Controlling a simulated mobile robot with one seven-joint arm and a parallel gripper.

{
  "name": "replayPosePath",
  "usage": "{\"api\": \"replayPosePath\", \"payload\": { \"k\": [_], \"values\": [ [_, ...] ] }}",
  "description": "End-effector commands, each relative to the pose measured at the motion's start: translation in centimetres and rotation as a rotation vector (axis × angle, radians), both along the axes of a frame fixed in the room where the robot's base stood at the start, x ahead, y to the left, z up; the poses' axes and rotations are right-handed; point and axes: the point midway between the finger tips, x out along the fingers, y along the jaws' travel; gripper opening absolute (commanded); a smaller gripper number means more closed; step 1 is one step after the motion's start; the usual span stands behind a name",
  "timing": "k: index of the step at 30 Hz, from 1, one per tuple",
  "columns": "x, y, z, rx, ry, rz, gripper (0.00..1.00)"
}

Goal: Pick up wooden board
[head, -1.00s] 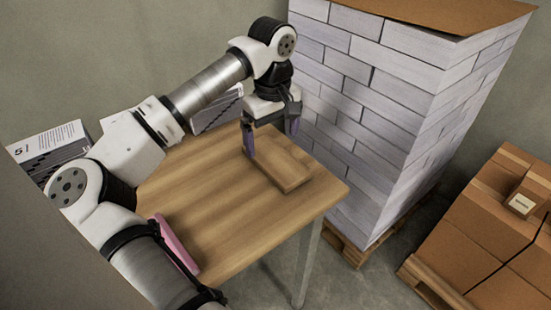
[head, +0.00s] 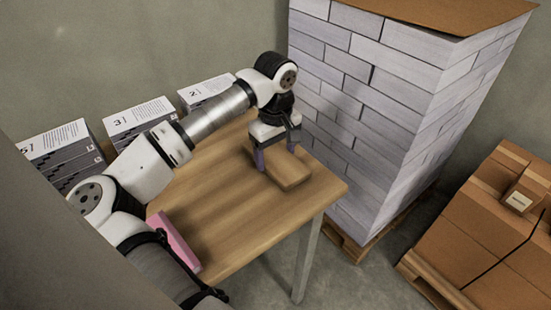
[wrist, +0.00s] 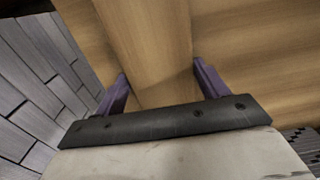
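The wooden board (head: 291,177) is a small light-brown slab lying on the wooden table (head: 240,215), close to its right corner. My gripper (head: 277,160) is over the board, pointing down, with its purple fingers spread. In the wrist view the board (wrist: 150,50) runs between the two fingers of my gripper (wrist: 160,85), one finger at each side. A narrow gap seems to show at the fingers, and I cannot tell whether they touch the board. Part of the board is hidden behind the gripper in the head view.
A tall stack of white-grey blocks (head: 375,110) on a pallet stands right beside the table. Numbered paper stacks (head: 140,118) line the table's back edge. A pink item (head: 175,240) lies at the front left, near my arm. Cardboard boxes (head: 490,230) are at the right.

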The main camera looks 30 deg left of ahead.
Motion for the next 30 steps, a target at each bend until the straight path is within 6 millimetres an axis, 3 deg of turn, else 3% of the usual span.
{"api": "replayPosePath", "payload": {
  "k": [1, 6, 19, 23, 30],
  "values": [
    [0.0, 0.0, 0.0, 0.000, 0.000, 0.000, 0.65],
    [0.0, 0.0, 0.1, 0.000, 0.000, 0.000, 0.45],
    [0.0, 0.1, 1.2, 0.003, 0.000, 0.000, 0.45],
    [0.1, 0.0, 3.1, 0.003, -0.002, 0.000, 0.45],
    [0.1, 0.0, 9.4, 0.004, -0.003, 0.001, 0.45]
  ]
}}
